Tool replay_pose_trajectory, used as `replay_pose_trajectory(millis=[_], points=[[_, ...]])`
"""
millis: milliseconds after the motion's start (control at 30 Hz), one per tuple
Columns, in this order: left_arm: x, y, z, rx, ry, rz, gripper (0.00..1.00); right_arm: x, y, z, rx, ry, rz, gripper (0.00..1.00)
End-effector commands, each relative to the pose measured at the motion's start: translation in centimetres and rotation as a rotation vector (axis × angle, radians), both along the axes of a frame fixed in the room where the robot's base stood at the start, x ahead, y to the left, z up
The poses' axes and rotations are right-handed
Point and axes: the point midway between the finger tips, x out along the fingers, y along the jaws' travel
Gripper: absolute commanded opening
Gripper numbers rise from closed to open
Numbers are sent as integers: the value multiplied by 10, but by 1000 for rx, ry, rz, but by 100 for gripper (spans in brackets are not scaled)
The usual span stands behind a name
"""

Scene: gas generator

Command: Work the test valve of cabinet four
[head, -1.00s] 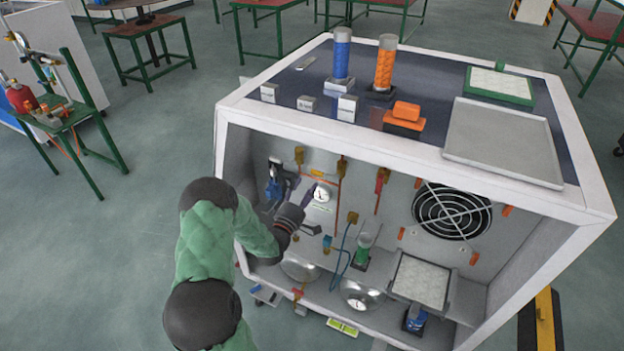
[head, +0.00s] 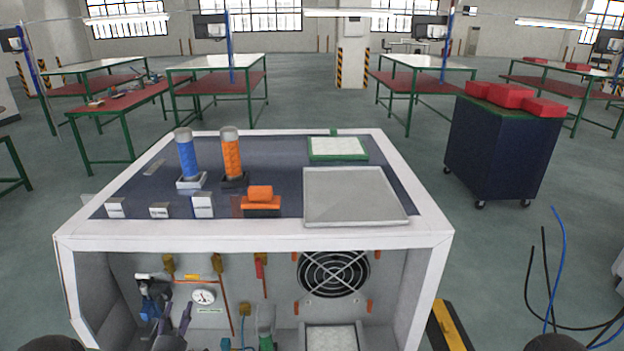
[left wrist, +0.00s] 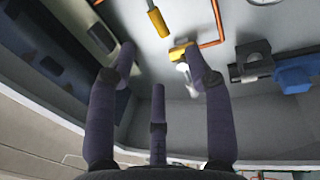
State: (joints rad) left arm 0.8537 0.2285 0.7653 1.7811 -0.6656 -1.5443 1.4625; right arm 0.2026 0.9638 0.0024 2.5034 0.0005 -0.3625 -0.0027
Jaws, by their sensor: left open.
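The open-fronted white cabinet (head: 250,240) stands ahead of me. Inside its back panel are brass fittings (head: 217,263), one with a red part (head: 260,268), a round white gauge (head: 203,296) and orange pipes. I cannot tell which fitting is the test valve. My left gripper (head: 176,322) is inside the cabinet's lower left, beside a blue-and-black device (head: 150,300). In the left wrist view my left gripper (left wrist: 158,75) is open and empty. A yellow fitting with a pale lever (left wrist: 181,50) shows between and beyond its fingers, apparently apart from them. My right gripper is out of view.
A fan grille (head: 333,272) is on the back panel's right.

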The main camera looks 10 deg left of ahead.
Motion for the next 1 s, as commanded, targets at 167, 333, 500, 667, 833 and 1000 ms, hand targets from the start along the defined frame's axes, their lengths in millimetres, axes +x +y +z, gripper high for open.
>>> replay_pose_trajectory(millis=[167, 333, 500, 667, 833, 1000], points=[[18, -33, -37, 40, 165, -21, 51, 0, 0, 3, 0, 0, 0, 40], [28, -109, -110, 167, 503, -134, 51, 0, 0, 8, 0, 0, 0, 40], [4, -195, -175, 333, 818, -349, 51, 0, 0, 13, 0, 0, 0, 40], [-50, -274, -220, 506, 1058, -631, 51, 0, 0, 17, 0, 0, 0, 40], [-125, -340, -245, 676, 1233, -970, 51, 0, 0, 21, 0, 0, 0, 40], [-186, -375, -250, 783, 1310, -1231, 51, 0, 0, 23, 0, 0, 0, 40]])
